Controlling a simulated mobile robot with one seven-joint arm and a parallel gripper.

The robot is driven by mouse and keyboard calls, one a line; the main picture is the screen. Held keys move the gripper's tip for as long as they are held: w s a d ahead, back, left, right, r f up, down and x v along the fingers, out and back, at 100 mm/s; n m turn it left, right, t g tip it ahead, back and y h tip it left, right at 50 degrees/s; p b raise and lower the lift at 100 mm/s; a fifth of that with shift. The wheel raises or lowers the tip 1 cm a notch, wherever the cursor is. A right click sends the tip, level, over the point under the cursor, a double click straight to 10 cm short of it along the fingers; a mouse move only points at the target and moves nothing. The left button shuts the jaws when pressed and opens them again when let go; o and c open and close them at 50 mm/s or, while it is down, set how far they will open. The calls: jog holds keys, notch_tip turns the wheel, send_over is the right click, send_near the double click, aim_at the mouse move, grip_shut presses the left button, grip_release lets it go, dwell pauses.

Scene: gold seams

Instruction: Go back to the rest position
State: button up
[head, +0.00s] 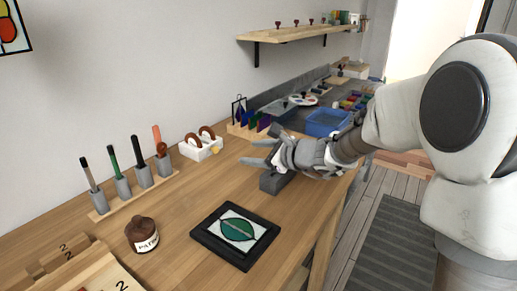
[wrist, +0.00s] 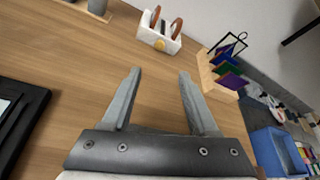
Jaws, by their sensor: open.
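My gripper (head: 256,152) is over the right part of the wooden workbench (head: 190,200), its fingers pointing left. In the wrist view my gripper (wrist: 160,75) shows two grey fingers spread apart, with only bare bench visible between their tips. A black-framed panel with a green leaf design (head: 237,231) lies flat on the bench, in front of and apart from my gripper.
A white holder with brown rings (head: 202,149), a rack of coloured sheets (head: 250,125) and a blue bin (head: 327,122) stand behind. A shelf (head: 300,33) hangs above.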

jog(key=shift+v, duration=0.9)
jog(key=s+d+r+n+g+h, duration=0.1)
jog(key=s+d+n+g, duration=0.1)
jog(key=s+n, duration=0.55)
jog(key=s+d+r+n+g+h, duration=0.2)
jog(key=s+n, duration=0.3)
jog(key=s, duration=0.5)
jog(key=s+d+f+n+h, duration=0.2)
jog(key=s+d+n+h, duration=0.65)
jog(key=s+d, duration=0.55)
notch_tip(320, 180, up, 22)
jog(key=p, duration=2.2)
jog(key=shift+w+d+t+y, duration=0.35)
jog(key=shift+d+t+y, duration=0.05)
jog(key=shift+y, duration=0.05)
jog(key=shift+c, duration=0.8)
